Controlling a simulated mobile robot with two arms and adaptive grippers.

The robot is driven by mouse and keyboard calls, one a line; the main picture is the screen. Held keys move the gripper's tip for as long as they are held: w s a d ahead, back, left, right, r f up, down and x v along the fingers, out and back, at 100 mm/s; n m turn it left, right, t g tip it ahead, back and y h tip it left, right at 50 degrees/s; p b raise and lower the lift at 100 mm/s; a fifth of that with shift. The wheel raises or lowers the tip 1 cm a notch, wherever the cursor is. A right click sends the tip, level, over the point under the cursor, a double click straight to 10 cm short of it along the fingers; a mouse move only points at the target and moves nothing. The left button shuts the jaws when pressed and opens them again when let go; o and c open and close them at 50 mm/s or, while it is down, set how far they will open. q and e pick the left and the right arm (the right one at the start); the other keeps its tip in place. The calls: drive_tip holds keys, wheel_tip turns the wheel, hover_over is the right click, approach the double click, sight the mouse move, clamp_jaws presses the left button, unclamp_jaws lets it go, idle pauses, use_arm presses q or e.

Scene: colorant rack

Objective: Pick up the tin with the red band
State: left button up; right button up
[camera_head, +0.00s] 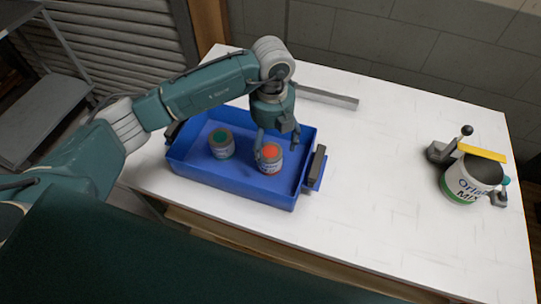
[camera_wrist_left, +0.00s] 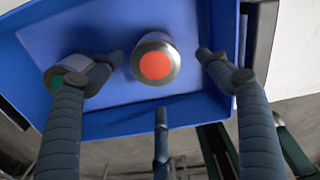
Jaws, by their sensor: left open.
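The tin with the red band (camera_head: 270,164) stands upright in the right half of a blue crate (camera_head: 232,188), its round red top facing up. My left gripper (camera_head: 277,148) is open just above it, pointing down, with fingers spread around its upper part. In the left wrist view the tin (camera_wrist_left: 155,62) lies between two side fingers, with the third finger below it in the picture. I see gaps there between fingers and tin. The tin's lower side is hidden in that view. My right gripper is not in view.
A green-topped tin (camera_head: 221,145) stands to the left in the same crate, close to one finger in the wrist view (camera_wrist_left: 57,76). The crate has raised walls and a dark handle (camera_head: 315,167). A large can in a clamp (camera_head: 467,183) stands far right. The white tabletop (camera_head: 380,170) between is clear.

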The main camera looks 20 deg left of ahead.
sight(270, 152)
use_arm(q)
wheel_tip(270, 152, down, 2)
drive_tip(key=shift+w+a+f+p, duration=0.1)
drive_tip(key=shift+a+f+p, duration=0.05)
drive_tip(key=shift+f+p, duration=0.5)
wheel_tip(270, 152, down, 4)
drive_tip(key=shift+w+a+r+p, duration=0.15)
drive_tip(key=shift+r+p, duration=0.1)
drive_tip(key=shift+p, duration=0.45)
drive_tip(key=shift+f, duration=0.35)
drive_tip(key=shift+w, duration=0.1)
drive_tip(key=c, duration=1.4)
